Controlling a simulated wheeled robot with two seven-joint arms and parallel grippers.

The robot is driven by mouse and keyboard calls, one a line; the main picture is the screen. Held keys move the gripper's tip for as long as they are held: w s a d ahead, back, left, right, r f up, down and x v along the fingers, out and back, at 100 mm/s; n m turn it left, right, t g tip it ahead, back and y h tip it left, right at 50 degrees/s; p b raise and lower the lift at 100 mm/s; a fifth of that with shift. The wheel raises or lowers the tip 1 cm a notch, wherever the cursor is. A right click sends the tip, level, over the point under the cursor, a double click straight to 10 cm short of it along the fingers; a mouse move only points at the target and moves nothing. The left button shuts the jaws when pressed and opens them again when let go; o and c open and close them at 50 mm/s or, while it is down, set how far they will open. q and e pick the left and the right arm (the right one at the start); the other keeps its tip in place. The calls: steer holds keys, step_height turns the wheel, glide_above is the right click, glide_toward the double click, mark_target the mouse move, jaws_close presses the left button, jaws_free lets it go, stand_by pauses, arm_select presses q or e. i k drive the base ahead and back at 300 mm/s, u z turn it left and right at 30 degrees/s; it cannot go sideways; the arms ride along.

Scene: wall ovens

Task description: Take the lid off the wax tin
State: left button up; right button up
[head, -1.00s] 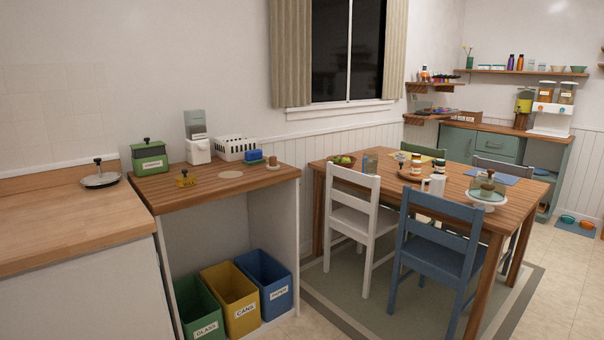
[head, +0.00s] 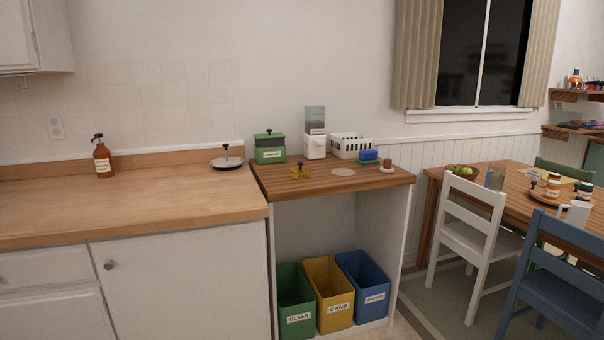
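A small yellow tin (head: 300,173) with a dark knob on top stands near the front left of the dark wooden counter (head: 325,181). Its label is too small to read for certain, but it looks like the wax tin. The lid appears to be on it. Neither of my grippers shows in the head view.
A metal lid (head: 227,162) and a brown bottle (head: 102,158) are on the left counter (head: 130,200). Chairs stand at right.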

mark_target(299, 169)
steer(key=z, duration=0.3)
steer(key=i, duration=1.7)
steer(key=z, duration=0.25)
